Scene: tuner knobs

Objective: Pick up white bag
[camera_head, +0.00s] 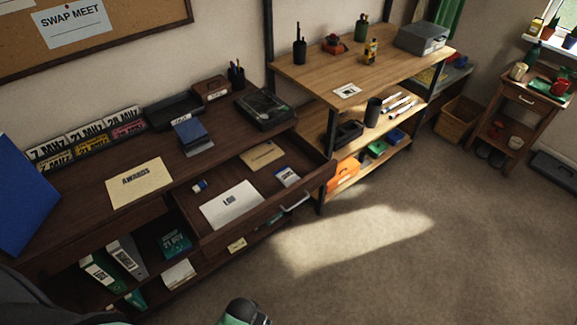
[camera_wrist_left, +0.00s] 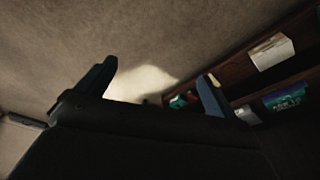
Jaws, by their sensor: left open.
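No thing in view is plainly a white bag. A small whitish item (camera_head: 180,274) lies on the low shelf under the desk, beside a teal book (camera_head: 174,243). It also shows in the left wrist view as a pale boxy shape (camera_wrist_left: 270,52), and I cannot tell whether it is a bag. My left gripper (camera_wrist_left: 156,86) is open, its two dark fingers wide apart with nothing between them. It is over carpet, with the shelf to its right in the left wrist view. I cannot make out my right gripper.
The desk has an open drawer (camera_head: 295,203) with a LOG sheet (camera_head: 232,205) and a white-blue packet (camera_head: 287,176). Binders (camera_head: 104,272) stand on the low shelf. A wooden workbench (camera_head: 335,75) stands beyond. The carpet (camera_head: 430,260) is clear in front.

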